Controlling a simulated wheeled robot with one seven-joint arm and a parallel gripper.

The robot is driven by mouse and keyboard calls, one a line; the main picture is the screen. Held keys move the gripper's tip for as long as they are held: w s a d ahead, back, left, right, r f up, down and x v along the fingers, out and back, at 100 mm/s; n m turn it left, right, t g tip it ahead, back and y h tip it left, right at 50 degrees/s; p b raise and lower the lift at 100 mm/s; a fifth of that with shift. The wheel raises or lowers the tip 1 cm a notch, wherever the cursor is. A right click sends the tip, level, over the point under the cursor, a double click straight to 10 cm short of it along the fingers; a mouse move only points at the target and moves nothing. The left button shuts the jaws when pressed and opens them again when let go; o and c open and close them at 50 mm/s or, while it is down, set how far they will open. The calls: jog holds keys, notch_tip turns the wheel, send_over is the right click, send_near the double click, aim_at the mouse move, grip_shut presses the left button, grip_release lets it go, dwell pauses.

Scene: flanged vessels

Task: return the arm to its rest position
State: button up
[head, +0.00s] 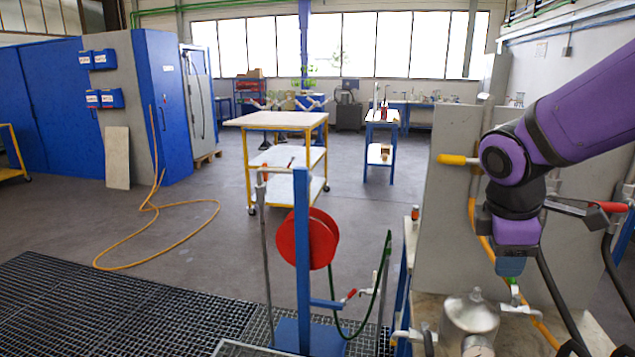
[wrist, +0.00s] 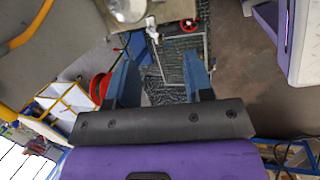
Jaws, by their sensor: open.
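My arm (head: 585,105), purple and black, reaches in from the right edge of the head view and bends down at a black joint. My gripper (head: 510,266) points down on the right, above and a little to the right of a shiny metal vessel (head: 468,318). In the wrist view my gripper (wrist: 163,75) shows two blue fingers spread apart, with nothing between them but the floor grating far below. The metal vessel (wrist: 128,8) shows at the top edge of the wrist view. The fingertips are small and partly unclear in the head view.
A grey panel (head: 440,240) stands behind my gripper, with a yellow-handled valve (head: 457,160) and a red-handled one (head: 608,207). A red reel (head: 307,239) on a blue post (head: 302,280) stands left of the vessel. A yellow trolley (head: 277,120) stands farther back. Open floor (head: 190,235) lies left.

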jog(key=s+r+m+t+y, duration=0.1)
jog(key=s+r+m, duration=0.3)
jog(key=s+m, duration=0.2)
jog(key=s+d+r+m+t+y, duration=0.1)
jog(key=s+r+m+t, duration=0.1)
jog(key=s+m, duration=0.4)
jog(key=shift+s+r+m+y, duration=0.25)
jog(key=shift+r+m+y, duration=0.15)
jog(key=shift+r+m, duration=0.5)
